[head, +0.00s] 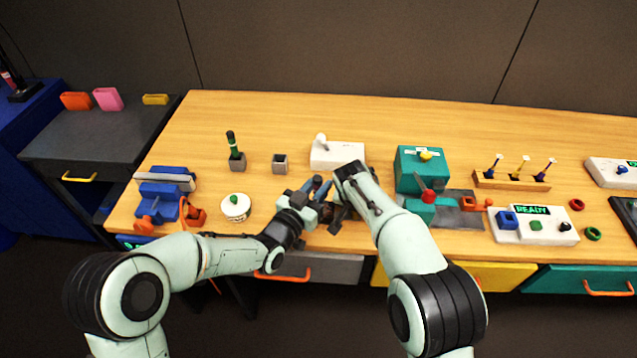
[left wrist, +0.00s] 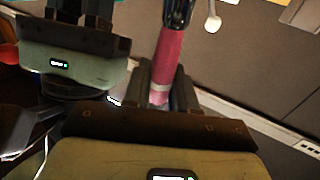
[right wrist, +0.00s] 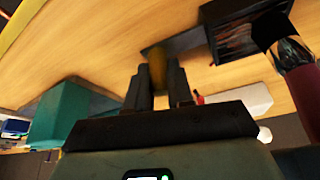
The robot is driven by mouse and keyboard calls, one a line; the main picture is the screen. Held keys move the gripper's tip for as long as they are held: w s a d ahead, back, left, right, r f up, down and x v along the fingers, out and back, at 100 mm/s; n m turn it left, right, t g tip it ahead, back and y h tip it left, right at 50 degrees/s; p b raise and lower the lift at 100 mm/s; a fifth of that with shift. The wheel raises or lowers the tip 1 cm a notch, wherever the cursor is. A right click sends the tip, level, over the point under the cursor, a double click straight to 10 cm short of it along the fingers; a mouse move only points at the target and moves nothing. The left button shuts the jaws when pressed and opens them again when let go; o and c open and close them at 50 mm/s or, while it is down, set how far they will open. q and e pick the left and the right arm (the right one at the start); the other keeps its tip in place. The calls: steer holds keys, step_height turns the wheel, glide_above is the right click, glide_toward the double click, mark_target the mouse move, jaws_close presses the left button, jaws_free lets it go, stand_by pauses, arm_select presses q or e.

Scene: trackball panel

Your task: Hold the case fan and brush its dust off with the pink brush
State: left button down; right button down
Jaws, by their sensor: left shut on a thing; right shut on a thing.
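The pink brush (left wrist: 168,60) is in my left gripper (left wrist: 167,98), with its handle between the shut fingers and its dark head pointing away. In the right wrist view the brush head (right wrist: 290,50) is close to a dark slatted piece, which looks like the case fan (right wrist: 245,30). My right gripper (right wrist: 157,90) is shut on a yellow-brown part, seemingly of the fan. Whether bristles touch the fan is unclear. In the head view my left gripper (head: 308,206) and right gripper (head: 336,214) meet near the table's front edge and largely hide both things.
The wooden table (head: 270,120) carries a white box (head: 337,155) behind the grippers and a teal box (head: 420,170) to their right. A small grey cup (head: 280,164), a round white piece (head: 235,207) and a blue stand (head: 160,190) are left. Free wood lies at the back.

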arm_select(q)
steer(key=shift+s+f, duration=0.1)
steer(key=shift+f, duration=0.05)
steer(key=shift+d, duration=0.55)
steer(key=shift+d, duration=0.1)
